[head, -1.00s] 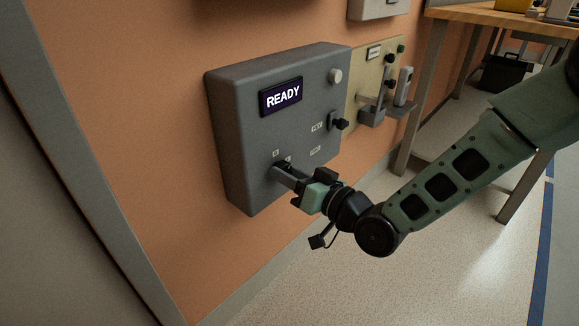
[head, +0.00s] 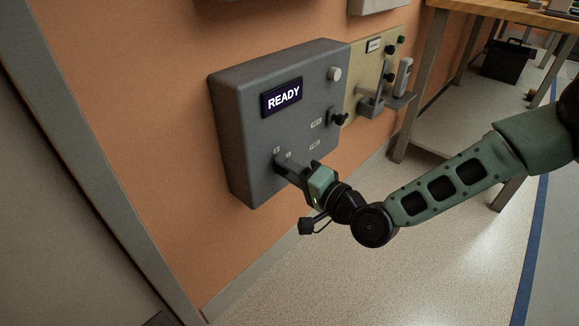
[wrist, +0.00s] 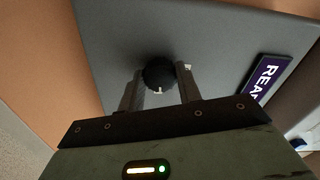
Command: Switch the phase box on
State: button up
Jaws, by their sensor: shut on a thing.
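The phase box (head: 240,125) is a grey box on the orange wall, and its dark display (head: 282,97) reads READY. A round black knob (wrist: 158,75) with a white mark shows between my fingers in the wrist view. It sits low on the box's front face, and in the head view my fingers mostly hide it. My gripper (head: 283,167) is shut on this knob, with one finger on each side. Small pale labels show just above the fingers; I cannot read them surely.
The box also carries a pale round button (head: 334,73) and a black handle (head: 339,119) at its right. A beige panel (head: 376,65) with a grey bracket is beside it. A wooden-topped table (head: 500,8) stands at the right. The floor in front is clear.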

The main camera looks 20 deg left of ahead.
jog(key=shift+f+m, duration=0.1)
jog(key=shift+m, duration=0.5)
jog(key=o, duration=1)
jog(key=p+v, duration=0.3)
jog(key=v, duration=1.4)
jog(key=shift+d+p, duration=0.2)
jog(key=shift+p, duration=0.1)
jog(key=shift+s, duration=0.1)
